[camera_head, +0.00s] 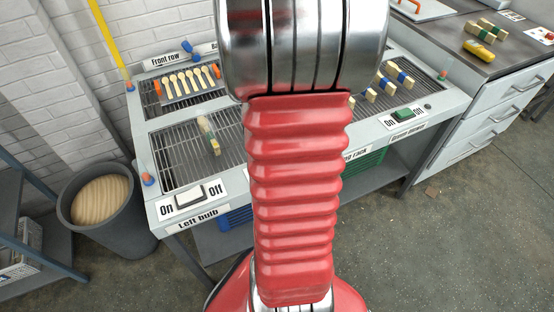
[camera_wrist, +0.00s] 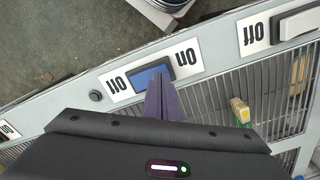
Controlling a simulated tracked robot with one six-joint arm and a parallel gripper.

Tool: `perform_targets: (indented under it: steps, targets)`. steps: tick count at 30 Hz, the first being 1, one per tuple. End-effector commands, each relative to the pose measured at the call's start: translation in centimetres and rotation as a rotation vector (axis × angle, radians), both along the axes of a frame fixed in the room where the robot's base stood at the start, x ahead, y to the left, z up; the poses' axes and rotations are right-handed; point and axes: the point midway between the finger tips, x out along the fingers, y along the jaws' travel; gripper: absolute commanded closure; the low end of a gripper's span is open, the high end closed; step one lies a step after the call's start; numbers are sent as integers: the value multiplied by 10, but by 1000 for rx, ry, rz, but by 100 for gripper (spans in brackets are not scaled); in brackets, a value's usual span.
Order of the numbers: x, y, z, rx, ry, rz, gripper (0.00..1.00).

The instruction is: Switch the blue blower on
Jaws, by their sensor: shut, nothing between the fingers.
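The blue rocker switch (camera_wrist: 152,74) sits on the front rail of the metal table in the wrist view. Its white label reads "On" at the right and "Off" at the left, upside down. My gripper (camera_wrist: 160,84) is shut and empty, with its tips at the switch's lower edge, toward the "On" end. I cannot tell whether they touch it. In the head view a blue slatted unit (camera_head: 236,216), apparently the blue blower, shows under the table. My red arm hides the blue switch and the gripper there.
A white switch (camera_head: 189,196) labelled "Left bulb" and a green switch (camera_head: 403,115) are on the same rail (camera_head: 160,229). A black knob (camera_wrist: 95,96) is beside the blue switch. Wooden spoons (camera_head: 190,80) and blocks lie on the racks. A grey bin (camera_head: 68,213) stands at left.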

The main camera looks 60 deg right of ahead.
Motion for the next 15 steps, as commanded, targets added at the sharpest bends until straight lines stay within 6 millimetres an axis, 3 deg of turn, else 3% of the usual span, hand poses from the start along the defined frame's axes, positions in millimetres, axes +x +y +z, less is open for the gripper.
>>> perform_targets:
  steps: [15]
  targets:
    - [0,0,-6,1,0,0,100]
